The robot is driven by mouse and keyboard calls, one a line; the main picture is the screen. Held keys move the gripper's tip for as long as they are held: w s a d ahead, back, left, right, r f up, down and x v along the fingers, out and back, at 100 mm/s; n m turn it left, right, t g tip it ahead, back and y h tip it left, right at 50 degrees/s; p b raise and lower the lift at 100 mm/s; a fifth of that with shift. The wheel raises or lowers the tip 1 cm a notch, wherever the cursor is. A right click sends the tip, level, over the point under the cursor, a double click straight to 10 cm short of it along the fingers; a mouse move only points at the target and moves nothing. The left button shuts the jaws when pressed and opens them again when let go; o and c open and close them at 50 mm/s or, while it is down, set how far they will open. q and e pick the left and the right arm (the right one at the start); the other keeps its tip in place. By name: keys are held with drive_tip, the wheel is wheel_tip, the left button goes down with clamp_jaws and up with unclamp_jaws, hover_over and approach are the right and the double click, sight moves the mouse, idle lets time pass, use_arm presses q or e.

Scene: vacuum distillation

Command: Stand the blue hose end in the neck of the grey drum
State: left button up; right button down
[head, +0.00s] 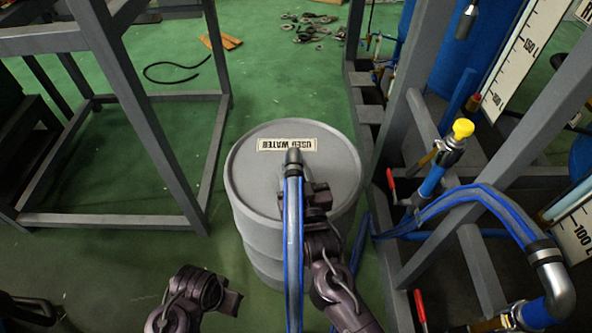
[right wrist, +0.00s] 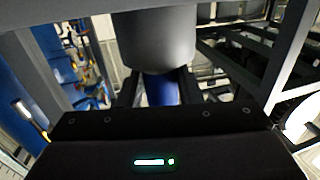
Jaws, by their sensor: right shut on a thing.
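The grey drum (head: 262,190) stands upright on the floor in the middle of the head view, its lid labelled USED WATER. My right gripper (head: 306,193) is shut on the blue hose (head: 293,240) just below its grey end fitting (head: 293,157). The fitting appears over the lid beside the label; whether it touches the lid cannot be told. The right wrist view shows the fitting (right wrist: 165,40) and the blue hose (right wrist: 163,88) between the fingers. The drum's neck is not visible. My left gripper (head: 232,302) is low at the left, apart from the drum; its jaws are unclear.
A grey metal frame (head: 150,130) stands left of the drum. A hose loop with a metal elbow (head: 553,280) is at lower right. Green floor (head: 285,80) behind the drum is mostly clear.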

use_arm(q)
drive_tip(key=shift+f+b, duration=0.35)
drive_tip(key=shift+f, duration=0.05)
use_arm(e)
drive_tip(key=shift+f, duration=0.6)
drive_tip(key=c, duration=1)
unclamp_jaws()
drive_tip(key=shift+f, duration=0.1)
drive_tip(key=shift+o, duration=0.3)
drive_tip(key=shift+f, duration=0.15)
use_arm(q)
drive_tip(key=shift+r, duration=0.15)
use_arm(e)
wheel_tip(320, 180, up, 2)
drive_tip(key=shift+r+p, duration=0.1)
drive_tip(key=shift+p, duration=0.2)
use_arm(q)
wheel_tip(320, 180, down, 10)
drive_tip(key=a+p, duration=0.1)
drive_tip(key=p, duration=0.2)
drive_tip(key=shift+a+r+n+t+p, duration=0.15)
drive_tip(key=shift+r+n+t+p, duration=0.05)
drive_tip(key=shift+n+t+p, duration=0.1)
use_arm(e)
wheel_tip(320, 180, up, 18)
drive_tip(key=shift+r, duration=0.15)
